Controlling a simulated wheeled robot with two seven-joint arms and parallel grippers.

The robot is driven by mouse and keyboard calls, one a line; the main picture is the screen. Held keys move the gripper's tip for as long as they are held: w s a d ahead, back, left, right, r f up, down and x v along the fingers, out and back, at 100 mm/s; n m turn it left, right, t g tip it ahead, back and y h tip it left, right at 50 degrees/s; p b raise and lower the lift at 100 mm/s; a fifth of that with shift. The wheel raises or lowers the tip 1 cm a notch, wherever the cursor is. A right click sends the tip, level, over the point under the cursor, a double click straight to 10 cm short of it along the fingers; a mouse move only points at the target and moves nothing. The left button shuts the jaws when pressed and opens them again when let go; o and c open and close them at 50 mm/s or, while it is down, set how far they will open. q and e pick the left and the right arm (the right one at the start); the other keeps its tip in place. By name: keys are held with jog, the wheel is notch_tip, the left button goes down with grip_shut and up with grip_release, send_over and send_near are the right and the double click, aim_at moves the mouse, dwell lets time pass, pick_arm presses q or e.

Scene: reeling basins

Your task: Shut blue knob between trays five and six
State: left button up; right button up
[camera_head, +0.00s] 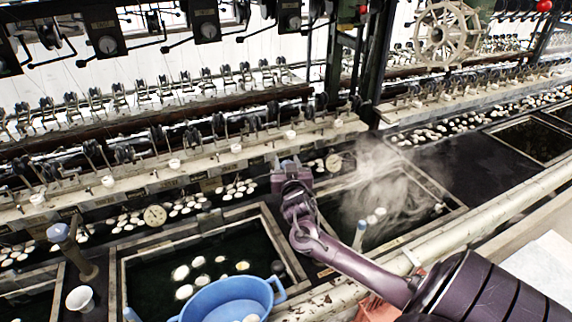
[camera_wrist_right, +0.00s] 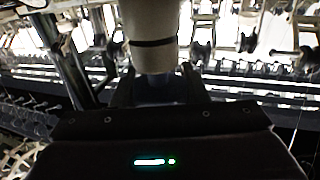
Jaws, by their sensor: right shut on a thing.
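My right gripper (camera_head: 283,170) is at the back of the dark ledge between the middle water tray (camera_head: 118,275) and the steaming tray (camera_head: 455,207) to its right. In the right wrist view, its two fingers (camera_wrist_right: 157,92) close on a blue-grey piece (camera_wrist_right: 155,94), most likely the blue knob, below a pale cylinder with a dark band (camera_wrist_right: 150,40). In the head view my gripper hides what it holds. A similar blue knob (camera_head: 58,232) stands on a post left of the middle tray. I cannot read tray numbers or tell the knob's turn. My left gripper is out of view.
A blue basin (camera_head: 228,300) sits at the middle tray's front. Reeling machinery (camera_head: 180,100) lines the back; steam blurs the right tray.

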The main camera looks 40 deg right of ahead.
jog(key=m+g+h, duration=0.2)
jog(key=m+g+h+b, duration=0.1)
jog(key=g+h, duration=0.1)
jog(key=shift+s+d+f+m+b, duration=0.15)
jog(key=shift+m+b, duration=0.15)
jog(key=shift+m, duration=0.1)
jog(key=shift+s+d+m+g+h+b, duration=0.15)
jog(key=shift+m+g+h+b, duration=0.3)
jog(key=shift+m+g+h, duration=0.65)
jog(key=shift+g, duration=0.5)
jog(key=o, duration=1)
jog(key=shift+c, duration=0.2)
jog(key=b+v, duration=0.1)
jog(key=v, duration=0.7)
jog(key=shift+b, duration=0.4)
jog(key=shift+d, duration=0.1)
